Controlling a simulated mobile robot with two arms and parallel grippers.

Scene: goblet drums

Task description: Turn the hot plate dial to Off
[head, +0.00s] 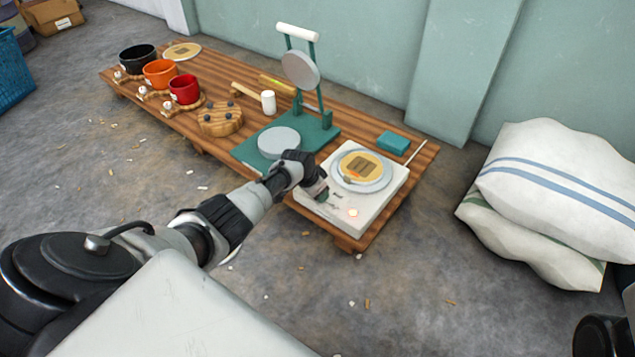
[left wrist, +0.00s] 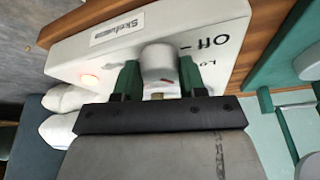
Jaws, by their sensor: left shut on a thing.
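The white hot plate (head: 377,204) sits at the right end of the wooden bench, with a round plate and a tan disc (head: 362,168) on top. Its indicator light (head: 353,212) glows, and shows reddish in the left wrist view (left wrist: 88,80). My left gripper (head: 318,192) is at the hot plate's front left. In the left wrist view its green fingers (left wrist: 158,80) are shut on the pale round dial (left wrist: 158,60). The word "Off" (left wrist: 207,41) is printed beside the dial; another label is partly hidden. I cannot tell where the dial points.
A green press (head: 318,133) stands left of the hot plate, close to my left arm. A teal block (head: 393,143) lies behind it. Several bowls and drum parts fill the bench's far end. White sacks (head: 560,185) lie on the floor to the right.

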